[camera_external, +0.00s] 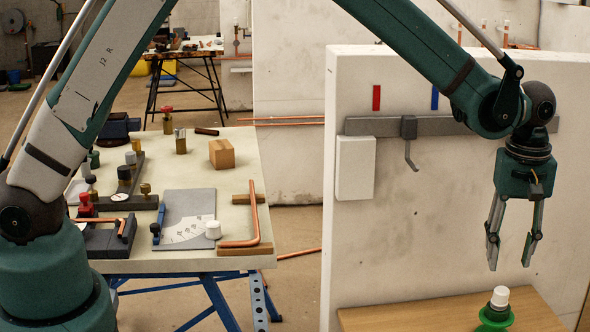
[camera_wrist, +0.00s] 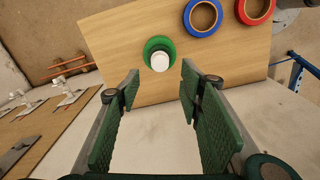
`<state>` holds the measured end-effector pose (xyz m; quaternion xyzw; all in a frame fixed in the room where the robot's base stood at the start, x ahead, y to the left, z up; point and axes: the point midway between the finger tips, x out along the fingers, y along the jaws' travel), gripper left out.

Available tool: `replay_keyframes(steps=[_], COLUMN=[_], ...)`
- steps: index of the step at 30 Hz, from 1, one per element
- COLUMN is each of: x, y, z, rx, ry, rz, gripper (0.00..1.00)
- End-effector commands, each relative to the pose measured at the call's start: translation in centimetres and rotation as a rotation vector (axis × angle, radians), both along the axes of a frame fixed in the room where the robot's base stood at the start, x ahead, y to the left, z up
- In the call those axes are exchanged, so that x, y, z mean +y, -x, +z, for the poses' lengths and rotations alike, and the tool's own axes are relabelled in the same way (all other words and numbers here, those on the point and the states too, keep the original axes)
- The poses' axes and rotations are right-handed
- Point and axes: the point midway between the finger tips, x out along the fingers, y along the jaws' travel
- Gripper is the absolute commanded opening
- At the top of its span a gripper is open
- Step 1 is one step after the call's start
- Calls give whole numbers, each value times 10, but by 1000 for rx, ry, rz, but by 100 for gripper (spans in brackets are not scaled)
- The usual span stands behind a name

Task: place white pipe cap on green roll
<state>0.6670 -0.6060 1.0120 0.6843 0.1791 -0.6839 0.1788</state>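A white pipe cap (camera_external: 500,297) stands upright on the green roll (camera_external: 496,321) at the bottom right of the external view. In the wrist view the cap (camera_wrist: 160,61) appears over the lower part of the green roll (camera_wrist: 158,41), inside its outline. The roll lies on a wooden board. My gripper (camera_external: 510,266) points down above the cap, clear of it. In the wrist view its fingers (camera_wrist: 160,82) are spread apart with nothing between them, and the cap shows beyond the tips.
The wooden board (camera_external: 430,315) also carries a blue roll (camera_wrist: 203,17) and a red roll (camera_wrist: 255,8). A white wall panel (camera_external: 450,220) stands behind my gripper. A workbench (camera_external: 170,262) at left holds copper pipe, fittings and another small white piece (camera_external: 213,229).

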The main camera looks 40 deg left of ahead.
Motion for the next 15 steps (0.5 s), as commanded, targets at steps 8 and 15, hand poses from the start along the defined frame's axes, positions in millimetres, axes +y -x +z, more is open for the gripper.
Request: replay_keyframes(steps=[8,15], x=[0,0], y=[0,0], z=[28,32], rx=[0,0], ry=[0,0], rz=[0,0], gripper=[37,37])
